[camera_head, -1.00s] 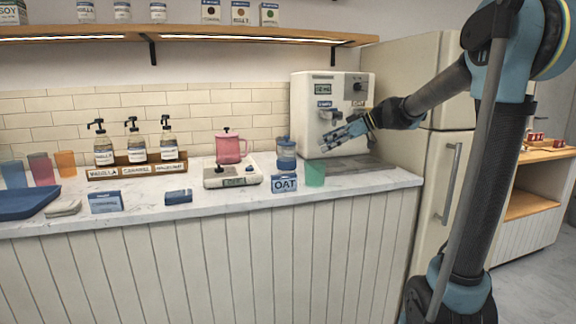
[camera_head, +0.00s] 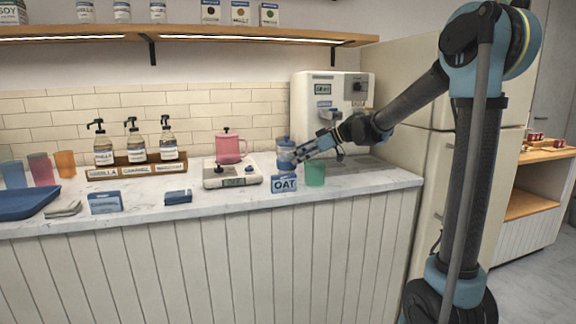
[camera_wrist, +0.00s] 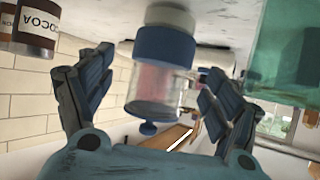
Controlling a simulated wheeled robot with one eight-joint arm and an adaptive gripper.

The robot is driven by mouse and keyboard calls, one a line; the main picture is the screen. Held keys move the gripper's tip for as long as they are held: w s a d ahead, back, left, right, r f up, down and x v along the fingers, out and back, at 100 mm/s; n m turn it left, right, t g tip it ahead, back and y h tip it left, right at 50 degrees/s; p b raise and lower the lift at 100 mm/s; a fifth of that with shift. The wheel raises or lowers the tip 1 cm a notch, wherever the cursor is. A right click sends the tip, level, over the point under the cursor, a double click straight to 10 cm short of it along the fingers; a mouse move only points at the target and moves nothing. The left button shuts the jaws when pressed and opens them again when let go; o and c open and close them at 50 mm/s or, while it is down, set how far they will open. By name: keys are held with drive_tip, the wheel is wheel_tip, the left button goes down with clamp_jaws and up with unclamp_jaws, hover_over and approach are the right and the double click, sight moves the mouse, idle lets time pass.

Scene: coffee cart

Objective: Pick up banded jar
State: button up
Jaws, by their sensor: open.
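The banded jar (camera_head: 283,153) is a clear jar with a blue band and a blue knob. It stands on the counter behind the OAT box, left of the green cup. My gripper (camera_head: 303,151) reaches in from the right, its fingertips beside the jar and overlapping its right edge in the head view. In the wrist view the jar (camera_wrist: 158,78) appears upside down between the two spread fingers of my gripper (camera_wrist: 158,75), with gaps on both sides. I cannot tell how deep the jar sits between the fingers.
The green cup (camera_head: 315,173) stands close right of the jar, and the OAT box (camera_head: 284,184) is in front. A scale (camera_head: 232,176) with a pink pitcher (camera_head: 230,148) stands left. A coffee machine (camera_head: 325,90) is behind. A cocoa container (camera_wrist: 36,28) shows in the wrist view.

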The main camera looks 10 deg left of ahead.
sight(287, 160)
drive_tip(key=x, duration=0.5)
drive_tip(key=shift+a+f, duration=0.15)
drive_tip(key=shift+a, duration=0.1)
drive_tip(key=c, duration=1.6)
